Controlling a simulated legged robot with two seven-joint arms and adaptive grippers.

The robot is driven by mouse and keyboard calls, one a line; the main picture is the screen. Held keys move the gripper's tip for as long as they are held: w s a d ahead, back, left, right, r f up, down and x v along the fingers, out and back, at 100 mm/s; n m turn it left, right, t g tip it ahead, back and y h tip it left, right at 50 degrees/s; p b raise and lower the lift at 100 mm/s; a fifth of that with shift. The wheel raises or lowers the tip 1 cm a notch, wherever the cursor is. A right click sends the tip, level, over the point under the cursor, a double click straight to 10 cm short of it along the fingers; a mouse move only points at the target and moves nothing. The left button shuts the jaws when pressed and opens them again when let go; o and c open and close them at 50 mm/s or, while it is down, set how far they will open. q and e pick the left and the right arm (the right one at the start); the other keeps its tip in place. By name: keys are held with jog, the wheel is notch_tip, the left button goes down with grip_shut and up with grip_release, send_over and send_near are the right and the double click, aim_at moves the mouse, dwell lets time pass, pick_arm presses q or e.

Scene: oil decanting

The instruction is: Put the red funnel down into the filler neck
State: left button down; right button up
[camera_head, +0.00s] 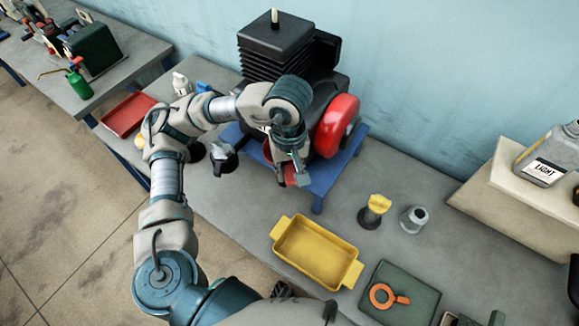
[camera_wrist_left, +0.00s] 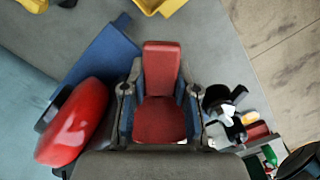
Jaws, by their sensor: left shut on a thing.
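My left gripper (camera_head: 290,170) is shut on the red funnel (camera_head: 301,179), beside the front of the dark engine (camera_head: 275,45). In the left wrist view, the red funnel (camera_wrist_left: 160,122) fills the space between the two fingers of the left gripper (camera_wrist_left: 160,95), with a flat red tab reaching beyond them. The engine stands on a blue stand (camera_head: 318,203) and has a round red part (camera_head: 337,125), also seen in the left wrist view (camera_wrist_left: 77,122). I cannot make out the filler neck, nor whether the funnel touches it. My right gripper does not show.
A yellow tray (camera_head: 345,275) lies in front of the stand. A yellow-topped item (camera_head: 376,207) and a grey bottle (camera_head: 413,219) stand to the right. A jug (camera_head: 551,155) sits on a beige block. A dark pitcher (camera_head: 222,160) is close left of my gripper.

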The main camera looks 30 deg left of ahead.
pick_arm(q)
jog(key=c, duration=0.8)
grip_release()
notch_tip(320, 180, up, 12)
jog(key=shift+w+a, duration=0.15)
